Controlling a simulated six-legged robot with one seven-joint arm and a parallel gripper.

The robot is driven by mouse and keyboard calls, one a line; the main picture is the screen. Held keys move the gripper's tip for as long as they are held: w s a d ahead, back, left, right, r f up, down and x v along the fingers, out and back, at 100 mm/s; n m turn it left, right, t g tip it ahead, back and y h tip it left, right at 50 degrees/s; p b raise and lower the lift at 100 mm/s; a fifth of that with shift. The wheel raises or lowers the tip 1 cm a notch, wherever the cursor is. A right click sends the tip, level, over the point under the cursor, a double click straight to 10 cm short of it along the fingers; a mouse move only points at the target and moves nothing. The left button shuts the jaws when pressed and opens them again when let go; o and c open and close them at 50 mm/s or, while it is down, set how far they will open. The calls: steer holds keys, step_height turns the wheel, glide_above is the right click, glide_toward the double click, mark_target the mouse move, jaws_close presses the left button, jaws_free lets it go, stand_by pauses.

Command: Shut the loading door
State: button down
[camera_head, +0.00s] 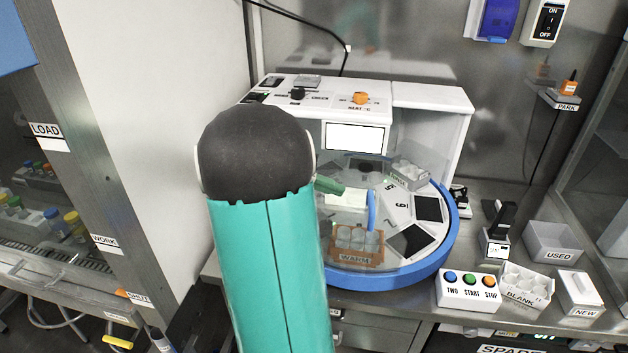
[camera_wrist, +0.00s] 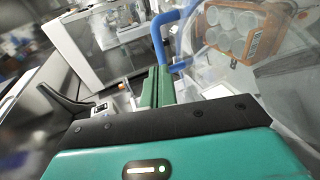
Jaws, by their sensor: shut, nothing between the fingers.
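The loading door looks like a clear curved panel (camera_head: 345,198) with a blue upright handle (camera_head: 372,211), on the front of the white machine (camera_head: 440,112). Its outline is faint, and I cannot tell how far it stands open. The blue handle (camera_wrist: 160,36) also shows in the wrist view, just beyond and beside my green fingers. My gripper (camera_head: 330,186) is shut and empty, to the left of the handle. In the wrist view the fingertips of my gripper (camera_wrist: 158,78) are close to the handle; contact is unclear. My arm hides the machine's left side.
A brown WARM rack (camera_head: 356,246) sits on the round blue-rimmed platform (camera_head: 446,240). A button box (camera_head: 468,291), a BLANK tray (camera_head: 525,286) and USED (camera_head: 553,243) and NEW (camera_head: 580,293) boxes crowd the bench at right. A white wall panel (camera_head: 150,110) stands at left.

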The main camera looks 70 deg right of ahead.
glide_above(354, 215)
step_height(354, 215, down, 2)
steer(key=shift+f, duration=0.1)
stand_by(0.4)
